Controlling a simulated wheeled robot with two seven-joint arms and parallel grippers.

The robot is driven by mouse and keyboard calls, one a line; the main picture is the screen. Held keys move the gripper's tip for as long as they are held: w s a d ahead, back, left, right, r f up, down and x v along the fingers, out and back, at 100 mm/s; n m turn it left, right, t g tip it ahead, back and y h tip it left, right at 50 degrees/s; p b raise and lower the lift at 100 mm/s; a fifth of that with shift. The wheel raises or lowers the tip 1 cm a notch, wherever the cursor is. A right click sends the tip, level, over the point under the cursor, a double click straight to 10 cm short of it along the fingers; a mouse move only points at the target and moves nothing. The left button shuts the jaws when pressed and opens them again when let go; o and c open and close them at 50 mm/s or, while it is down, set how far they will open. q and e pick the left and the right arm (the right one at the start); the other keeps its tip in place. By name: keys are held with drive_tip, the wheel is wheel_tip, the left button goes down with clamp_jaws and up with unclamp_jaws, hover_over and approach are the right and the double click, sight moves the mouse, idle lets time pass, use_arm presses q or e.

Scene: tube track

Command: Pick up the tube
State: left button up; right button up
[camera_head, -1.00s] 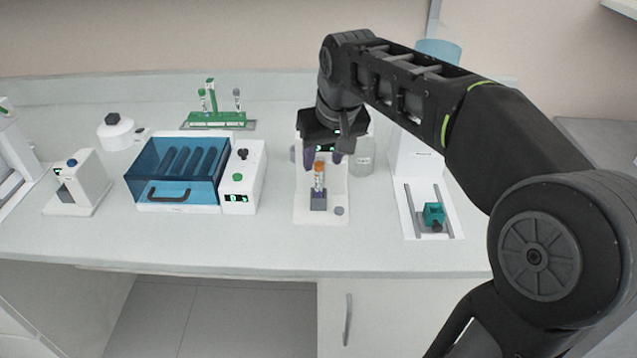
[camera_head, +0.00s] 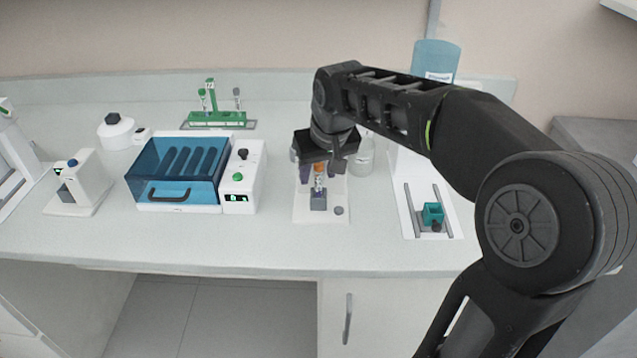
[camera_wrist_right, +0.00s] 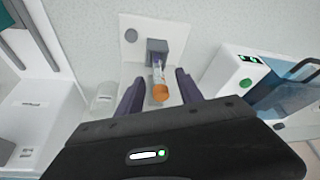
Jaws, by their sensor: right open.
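The tube (camera_head: 319,184) has an orange cap and stands upright in a small grey holder (camera_head: 318,201) on a white device base (camera_head: 330,215). My right gripper (camera_head: 322,176) is over the holder, with its purple fingers low on both sides of the tube's cap. In the right wrist view the open fingers (camera_wrist_right: 158,90) stand on either side of the tube (camera_wrist_right: 159,80), with gaps between them and it. The orange cap points toward the camera, and the grey holder (camera_wrist_right: 157,47) is beyond it. My left gripper is not in view.
A blue-lidded machine (camera_head: 178,170) stands to the left. A green rack with tubes (camera_head: 215,118) is behind it. A clear bottle (camera_head: 365,158) stands close by my right gripper, and a white device with a teal block (camera_head: 433,213) is to the right. The front counter strip is clear.

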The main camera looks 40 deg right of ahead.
drive_tip(key=shift+c, duration=0.4)
clamp_jaws()
wheel_tip(320, 180, up, 10)
drive_tip(key=shift+r, duration=0.1)
idle(0.6)
drive_tip(key=shift+d+p, duration=0.1)
drive_tip(key=shift+p, duration=0.2)
